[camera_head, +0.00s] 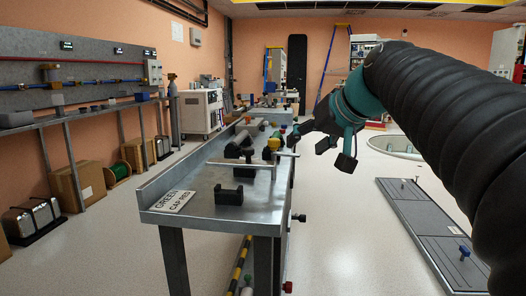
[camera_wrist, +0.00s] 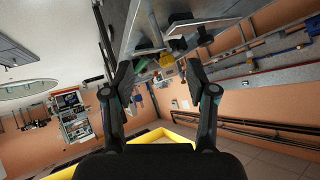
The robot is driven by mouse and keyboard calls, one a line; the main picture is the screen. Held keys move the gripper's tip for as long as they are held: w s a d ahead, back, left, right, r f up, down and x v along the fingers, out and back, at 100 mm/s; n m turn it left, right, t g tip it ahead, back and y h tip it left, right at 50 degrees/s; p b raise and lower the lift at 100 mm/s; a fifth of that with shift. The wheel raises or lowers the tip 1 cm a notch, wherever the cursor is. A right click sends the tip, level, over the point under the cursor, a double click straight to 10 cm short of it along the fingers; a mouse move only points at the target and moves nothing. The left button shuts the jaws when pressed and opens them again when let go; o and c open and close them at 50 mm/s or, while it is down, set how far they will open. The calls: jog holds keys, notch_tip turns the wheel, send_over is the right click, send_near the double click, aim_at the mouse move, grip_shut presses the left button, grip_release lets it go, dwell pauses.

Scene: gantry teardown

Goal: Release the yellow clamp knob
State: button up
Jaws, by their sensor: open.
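The yellow clamp knob (camera_head: 273,144) is on the far half of the metal bench, beside a grey bar and a green part (camera_head: 277,134). It also shows in the wrist view (camera_wrist: 167,60), beyond the fingertips and between them. The knob is apart from the fingers. How the knob joins the parts under it is too small to tell.
The metal bench (camera_head: 185,213) has a raised left rim and carries a label plate (camera_head: 172,201), a black block (camera_head: 229,195) and a grey crossbar (camera_head: 250,165). A grey floor panel (camera_head: 425,225) lies at right. Floor between bench and panel is open.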

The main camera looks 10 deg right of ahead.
aim_at(276, 140)
jog(key=w+a+f+n+t, duration=0.1)
jog(key=w, duration=0.4)
jog(key=w+a+f+n+t+p, duration=0.1)
jog(key=w, duration=0.4)
jog(key=w+a+f+n+t, duration=0.1)
jog(key=w+a+n, duration=0.1)
jog(key=w, duration=0.3)
jog(key=shift+w+f+y, duration=0.2)
jog(key=shift+w+y, duration=0.05)
jog(key=shift+y, duration=0.05)
grip_shut()
